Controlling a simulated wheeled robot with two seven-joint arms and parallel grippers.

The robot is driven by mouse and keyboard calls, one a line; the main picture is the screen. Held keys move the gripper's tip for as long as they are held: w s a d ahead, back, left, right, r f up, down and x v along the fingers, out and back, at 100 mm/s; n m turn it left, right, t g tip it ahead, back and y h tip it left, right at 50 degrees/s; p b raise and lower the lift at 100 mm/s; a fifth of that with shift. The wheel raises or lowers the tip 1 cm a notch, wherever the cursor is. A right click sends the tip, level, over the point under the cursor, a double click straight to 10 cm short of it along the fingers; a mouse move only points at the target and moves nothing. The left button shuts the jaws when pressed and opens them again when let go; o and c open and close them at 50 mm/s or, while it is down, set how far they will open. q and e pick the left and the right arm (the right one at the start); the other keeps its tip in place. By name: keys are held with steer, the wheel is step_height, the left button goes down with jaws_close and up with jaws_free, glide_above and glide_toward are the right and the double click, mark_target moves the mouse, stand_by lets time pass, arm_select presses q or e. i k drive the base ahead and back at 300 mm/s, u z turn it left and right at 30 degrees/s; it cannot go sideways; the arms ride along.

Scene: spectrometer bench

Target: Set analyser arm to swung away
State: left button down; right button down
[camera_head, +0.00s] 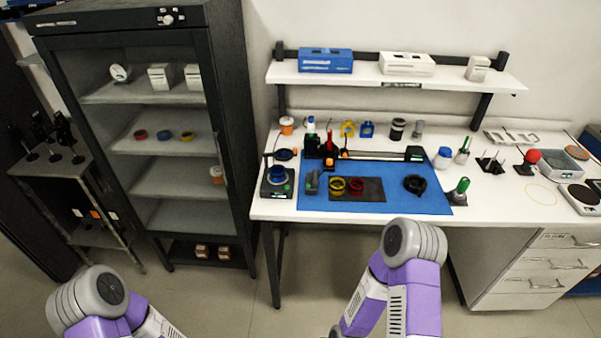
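On the bench a blue mat (430,201) holds a long optical rail (385,155). At the rail's left end are small dark upright parts with a red piece (329,145) and an orange-tipped piece (345,154). I cannot tell which part is the analyser arm or how it is turned; it is too small. My two purple and grey arms show at the bottom, short of the bench. Both grippers are outside the picture.
A dark board (375,188) with yellow and red rings lies on the mat, beside a black round holder (415,184). Bottles and small tools crowd the bench's right side. A shelf (450,82) hangs above. A glass-fronted cabinet (228,110) stands left; open floor lies before the bench.

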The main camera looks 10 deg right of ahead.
mark_target(282, 155)
steer(key=u, duration=0.9)
steer(key=i, duration=1)
steer(key=z, duration=0.3)
